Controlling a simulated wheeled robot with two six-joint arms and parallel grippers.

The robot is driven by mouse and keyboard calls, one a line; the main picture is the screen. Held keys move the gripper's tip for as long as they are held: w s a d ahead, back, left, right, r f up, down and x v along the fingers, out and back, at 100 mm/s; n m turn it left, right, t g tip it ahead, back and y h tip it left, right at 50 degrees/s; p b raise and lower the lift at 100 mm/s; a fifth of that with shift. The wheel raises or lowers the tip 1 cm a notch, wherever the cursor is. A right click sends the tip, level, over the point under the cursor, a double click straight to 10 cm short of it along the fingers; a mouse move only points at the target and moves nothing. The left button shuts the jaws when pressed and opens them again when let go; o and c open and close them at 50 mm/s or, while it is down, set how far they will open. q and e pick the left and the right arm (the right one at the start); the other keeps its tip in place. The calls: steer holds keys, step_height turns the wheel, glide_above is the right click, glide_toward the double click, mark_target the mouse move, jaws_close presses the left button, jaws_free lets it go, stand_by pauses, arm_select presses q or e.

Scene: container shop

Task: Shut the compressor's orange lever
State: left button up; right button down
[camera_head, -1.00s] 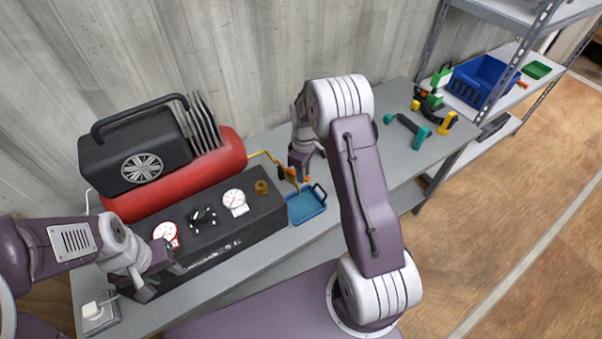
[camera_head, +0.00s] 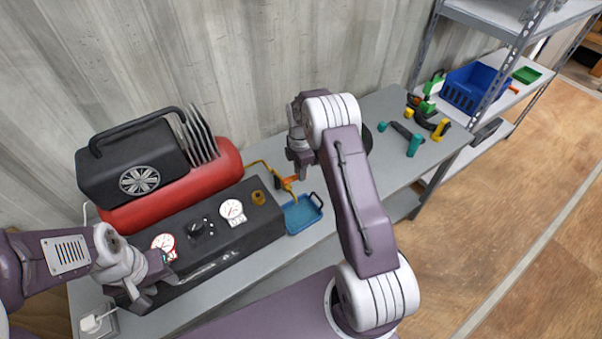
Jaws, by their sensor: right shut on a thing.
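The compressor (camera_head: 190,198) stands at the left of the bench, with a red tank and a black motor housing. A thin yellow pipe (camera_head: 258,163) runs from its right end to a small valve. The orange lever (camera_head: 291,179) shows there, partly covered by my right gripper (camera_head: 298,171). That gripper points down from above and is shut on the lever; its fingertips are mostly hidden. My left gripper (camera_head: 158,290) hangs at the front left of the black gauge panel (camera_head: 262,222), apart from the lever, and its fingers look apart and empty.
A blue tray (camera_head: 302,213) lies just in front of the valve. Teal and yellow tools (camera_head: 414,143) lie at the bench's right end. A shelf rack with a blue crate (camera_head: 474,88) stands beyond. A white socket box (camera_head: 97,321) is at the front left.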

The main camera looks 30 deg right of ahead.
steer(key=shift+w+n, duration=0.45)
steer(key=shift+n, duration=0.55)
steer(key=c, duration=1.2)
jaws_free()
steer(key=shift+c, duration=0.2)
step_height(320, 180, up, 9)
steer(key=b, duration=0.1)
